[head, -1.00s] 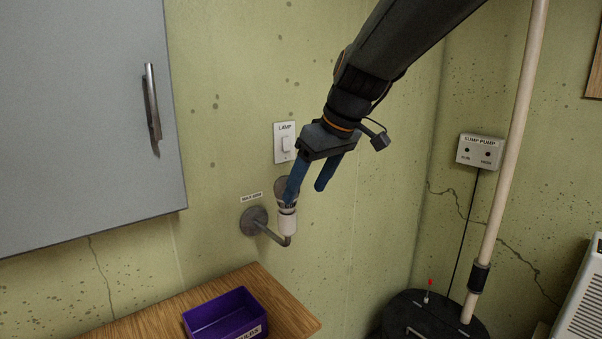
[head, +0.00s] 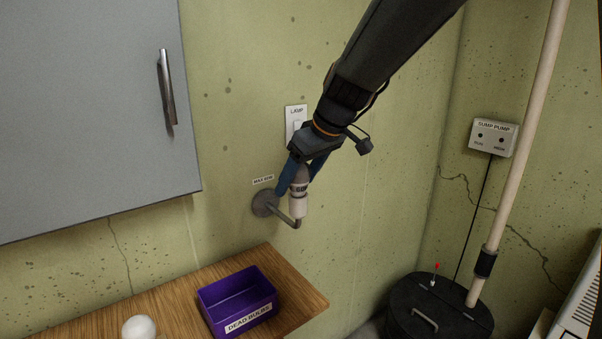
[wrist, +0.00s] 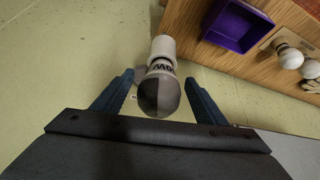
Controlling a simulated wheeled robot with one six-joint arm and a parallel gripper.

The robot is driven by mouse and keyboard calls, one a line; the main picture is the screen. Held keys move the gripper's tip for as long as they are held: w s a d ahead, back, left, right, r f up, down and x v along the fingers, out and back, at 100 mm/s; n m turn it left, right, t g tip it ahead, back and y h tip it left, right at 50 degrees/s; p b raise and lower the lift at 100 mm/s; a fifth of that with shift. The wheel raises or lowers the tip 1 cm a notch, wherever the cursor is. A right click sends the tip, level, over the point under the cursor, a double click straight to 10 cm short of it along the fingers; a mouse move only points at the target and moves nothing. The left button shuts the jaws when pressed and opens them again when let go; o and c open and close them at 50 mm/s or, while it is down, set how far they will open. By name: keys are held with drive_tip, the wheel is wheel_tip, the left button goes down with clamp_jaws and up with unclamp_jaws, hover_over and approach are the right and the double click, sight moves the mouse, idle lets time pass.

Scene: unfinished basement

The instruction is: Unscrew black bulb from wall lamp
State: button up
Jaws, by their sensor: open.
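The dark, blackened bulb (wrist: 158,95) sits in the white socket of the wall lamp (head: 298,205), pointing upward. A bent metal arm joins the socket to a round plate on the wall. My gripper (head: 298,183) is open above the lamp, with its blue fingers on either side of the bulb. In the wrist view my gripper (wrist: 163,90) shows gaps between each finger and the bulb. In the head view the bulb is mostly hidden behind my gripper.
A purple box labelled "DEAD BULBS" (head: 207,302) stands on the wooden worktop (head: 292,289). A white bulb (head: 139,328) is left of it. A grey cabinet (head: 90,110) hangs at left. The lamp switch (head: 293,113) is behind my gripper. A pipe (head: 519,150) rises at right.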

drive_tip(key=shift+c, duration=0.3)
drive_tip(key=c, duration=1)
drive_tip(key=shift+n+g+y+b, duration=0.45)
drive_tip(key=shift+n+b, duration=0.75)
drive_tip(key=shift+b, duration=0.65)
drive_tip(key=shift+n+g+b, duration=0.25)
drive_tip(key=shift+n+b, duration=0.2)
drive_tip(key=shift+n, duration=0.15)
drive_tip(key=shift+w+n+g+y+b, duration=0.1)
drive_tip(key=shift+n+g+y+b, duration=0.25)
drive_tip(key=shift+n+b, duration=0.45)
drive_tip(key=shift+n+g, duration=0.55)
drive_tip(key=shift+n, duration=0.35)
